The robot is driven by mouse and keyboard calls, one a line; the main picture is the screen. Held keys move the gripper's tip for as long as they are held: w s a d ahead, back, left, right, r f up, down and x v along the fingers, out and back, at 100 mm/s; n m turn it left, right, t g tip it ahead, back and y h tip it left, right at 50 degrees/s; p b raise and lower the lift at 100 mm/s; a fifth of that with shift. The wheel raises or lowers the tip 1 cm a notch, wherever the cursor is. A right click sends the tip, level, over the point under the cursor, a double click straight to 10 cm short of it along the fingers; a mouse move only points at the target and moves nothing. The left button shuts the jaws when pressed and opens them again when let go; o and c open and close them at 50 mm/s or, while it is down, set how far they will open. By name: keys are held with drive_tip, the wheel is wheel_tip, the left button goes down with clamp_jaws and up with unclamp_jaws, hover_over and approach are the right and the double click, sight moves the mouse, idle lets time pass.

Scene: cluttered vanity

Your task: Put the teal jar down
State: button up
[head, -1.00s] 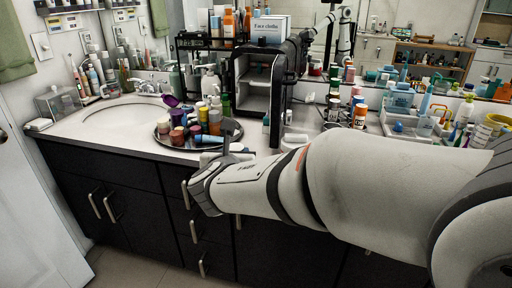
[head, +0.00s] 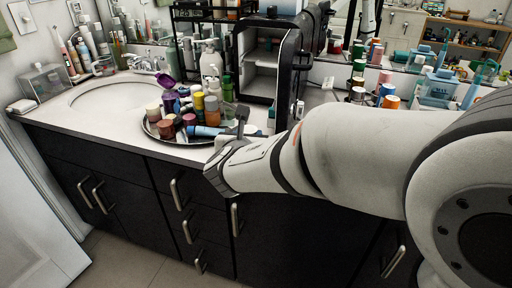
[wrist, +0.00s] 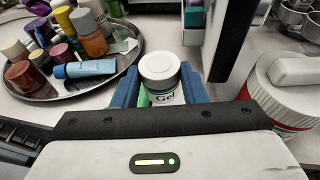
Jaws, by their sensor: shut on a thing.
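The teal jar (wrist: 160,72) shows in the wrist view with a white lid, a white label reading "Gel" and a green-teal strip at its side. My gripper (wrist: 161,88) is shut on it, with one blue finger on each side. The jar looks upright; its base is hidden by the gripper body, so I cannot tell whether it touches the counter. In the head view my wrist is at the counter's front edge, right of the round tray, and the jar is hidden.
The round tray (head: 150,130) holds several jars, bottles and a blue tube (wrist: 85,68). A black organizer (head: 283,80) stands behind. A large white-lidded jar (wrist: 290,95) is close on the right in the wrist view. Bare white counter (head: 120,112) lies around the sink.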

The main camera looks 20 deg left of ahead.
drive_tip(key=shift+f+b, duration=0.6)
drive_tip(key=shift+f, duration=1.75)
drive_tip(key=shift+f, duration=0.1)
drive_tip(key=o, duration=1)
drive_tip(key=shift+c, duration=0.2)
